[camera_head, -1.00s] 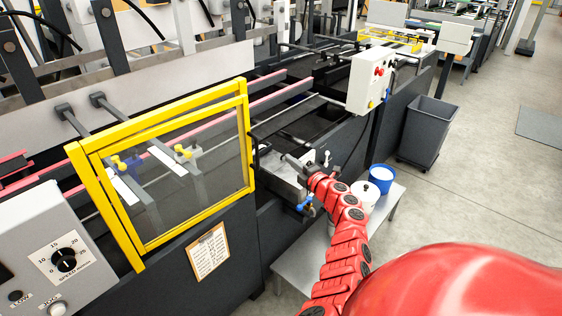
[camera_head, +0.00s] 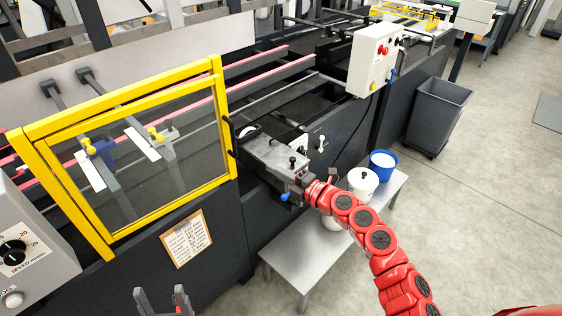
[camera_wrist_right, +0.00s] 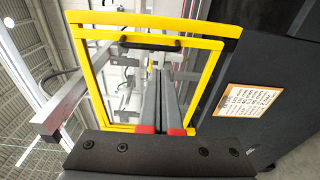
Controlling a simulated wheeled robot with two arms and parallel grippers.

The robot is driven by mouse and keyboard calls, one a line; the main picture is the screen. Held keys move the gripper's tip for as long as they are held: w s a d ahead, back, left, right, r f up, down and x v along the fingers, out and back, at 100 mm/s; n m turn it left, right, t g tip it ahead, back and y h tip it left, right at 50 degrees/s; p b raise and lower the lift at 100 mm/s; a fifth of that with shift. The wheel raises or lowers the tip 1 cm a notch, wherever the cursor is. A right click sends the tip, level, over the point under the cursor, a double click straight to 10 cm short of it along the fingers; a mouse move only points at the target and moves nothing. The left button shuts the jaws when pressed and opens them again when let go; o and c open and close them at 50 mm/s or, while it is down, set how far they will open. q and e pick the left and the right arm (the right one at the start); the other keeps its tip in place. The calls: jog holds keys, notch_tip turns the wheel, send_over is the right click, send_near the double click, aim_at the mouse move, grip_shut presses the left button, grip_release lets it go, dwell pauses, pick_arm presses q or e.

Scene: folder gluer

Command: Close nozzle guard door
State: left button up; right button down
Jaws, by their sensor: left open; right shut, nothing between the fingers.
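The nozzle guard door (camera_head: 172,216) is a clear panel in a yellow frame with a black handle (camera_head: 231,137) on its right edge, at the left of the head view. It lies close to a second yellow frame (camera_head: 120,97); I cannot tell whether it is flush. In the right wrist view the handle (camera_wrist_right: 150,44) is near the top of the door, above my fingertips. My right gripper (camera_wrist_right: 158,74) is shut and empty, pointing toward the door; contact is unclear. In the head view it is beside the handle edge. My left gripper (camera_head: 163,298) is open and empty at the bottom edge, below the door.
A grey control panel (camera_head: 28,235) is at the lower left. A clipboard (camera_head: 186,238) hangs below the door. A low bench (camera_head: 302,262) holds a white pot (camera_head: 363,182) and a blue bucket (camera_head: 382,163). A grey bin (camera_head: 437,115) and open floor are on the right.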

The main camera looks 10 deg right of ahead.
jog(key=p+x, duration=0.3)
jog(key=x, duration=0.9)
jog(key=shift+w, duration=0.15)
